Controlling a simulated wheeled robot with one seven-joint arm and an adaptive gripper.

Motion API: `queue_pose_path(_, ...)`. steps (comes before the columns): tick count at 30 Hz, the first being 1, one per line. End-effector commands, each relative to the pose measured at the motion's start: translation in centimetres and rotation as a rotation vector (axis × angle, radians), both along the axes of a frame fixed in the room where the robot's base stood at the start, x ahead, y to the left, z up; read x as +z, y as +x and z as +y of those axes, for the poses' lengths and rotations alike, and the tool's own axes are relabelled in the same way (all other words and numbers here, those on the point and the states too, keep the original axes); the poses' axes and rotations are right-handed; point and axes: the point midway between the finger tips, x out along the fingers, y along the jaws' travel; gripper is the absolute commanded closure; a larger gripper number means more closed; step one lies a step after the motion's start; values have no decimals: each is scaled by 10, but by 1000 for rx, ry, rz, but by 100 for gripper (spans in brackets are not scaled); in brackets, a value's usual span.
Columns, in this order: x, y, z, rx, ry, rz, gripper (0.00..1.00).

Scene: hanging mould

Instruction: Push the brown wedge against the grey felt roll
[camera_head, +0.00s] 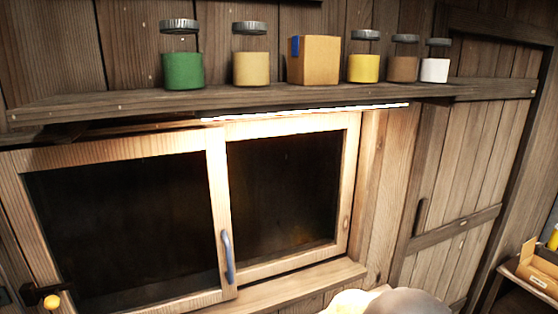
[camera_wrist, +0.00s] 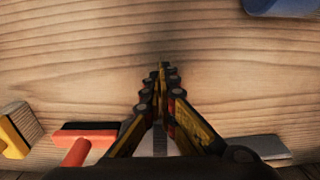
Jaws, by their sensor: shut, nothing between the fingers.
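My gripper (camera_wrist: 161,70) is shut and empty over a bare wooden surface (camera_wrist: 80,50) in the wrist view. I cannot make out a brown wedge in either view. A blue-grey rounded thing (camera_wrist: 283,7) is cut off at the top right of the wrist view, apart from the fingertips. I cannot tell whether it is the grey felt roll. My gripper does not show in the head view.
In the wrist view a yellow-handled brush (camera_wrist: 22,128) and an orange-handled tool (camera_wrist: 80,145) lie at lower left. A grey flat piece (camera_wrist: 258,147) lies at lower right. The head view shows a shelf of jars (camera_head: 200,98), a wooden-framed window (camera_head: 215,180) and a cardboard box (camera_head: 535,268).

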Motion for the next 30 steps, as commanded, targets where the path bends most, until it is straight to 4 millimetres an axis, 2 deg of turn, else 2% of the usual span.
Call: queue_pose_path(30, 10, -38, -16, 0, 0, 0, 100)
